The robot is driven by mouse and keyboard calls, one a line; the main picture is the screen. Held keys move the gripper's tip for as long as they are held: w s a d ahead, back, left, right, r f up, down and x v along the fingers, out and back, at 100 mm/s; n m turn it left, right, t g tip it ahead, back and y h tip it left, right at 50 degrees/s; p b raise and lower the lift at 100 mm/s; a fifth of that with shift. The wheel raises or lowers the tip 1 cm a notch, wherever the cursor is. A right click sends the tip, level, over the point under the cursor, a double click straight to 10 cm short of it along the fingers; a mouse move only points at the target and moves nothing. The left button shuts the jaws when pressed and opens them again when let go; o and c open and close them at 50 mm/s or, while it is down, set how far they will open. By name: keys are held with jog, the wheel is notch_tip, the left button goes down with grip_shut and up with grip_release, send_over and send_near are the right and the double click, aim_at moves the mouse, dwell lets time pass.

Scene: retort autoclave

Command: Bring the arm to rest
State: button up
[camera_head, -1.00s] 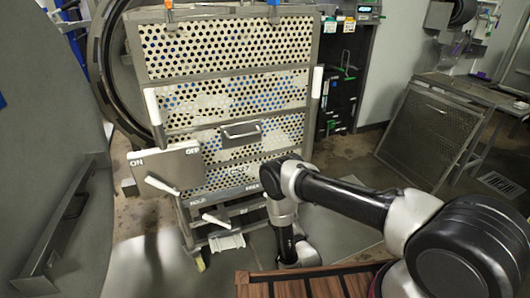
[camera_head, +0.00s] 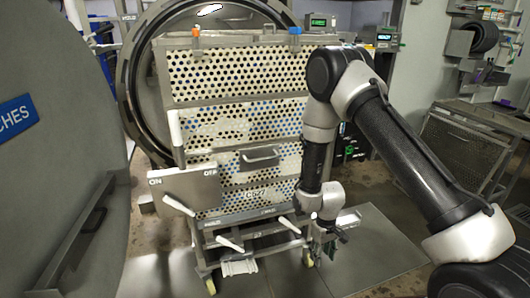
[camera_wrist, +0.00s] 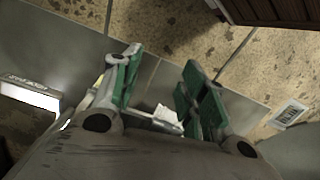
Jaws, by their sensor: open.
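My gripper (camera_head: 327,243) hangs at the lower end of my arm, in front of the lower right part of the perforated cart. In the wrist view my gripper (camera_wrist: 155,88) shows two green-padded fingers spread apart with nothing between them. The fingers point down toward the stained floor (camera_wrist: 190,40). My arm rises, bends at a high elbow and reaches down in front of the cart's right side.
The perforated cart (camera_head: 235,125) stands before the round autoclave opening (camera_head: 130,75). It carries an ON/OFF plate (camera_head: 187,188), white levers (camera_head: 229,243) and a handle (camera_head: 260,156). A metal table (camera_head: 475,115) stands at right.

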jog(key=s+d+r+m+t, duration=0.1)
jog(key=s+d+r, duration=0.4)
jog(key=r, duration=1.1)
jog(key=s+d+r+m+t, duration=0.2)
jog(key=s+d+r, duration=0.4)
jog(key=r, duration=1)
jog(key=s+d+r+m+t, duration=0.2)
jog(key=s+d+r, duration=0.3)
jog(key=s+r, duration=0.4)
notch_tip(320, 180, up, 7)
jog(key=shift+d+r+t, duration=0.15)
jog(key=shift+d+t, duration=0.15)
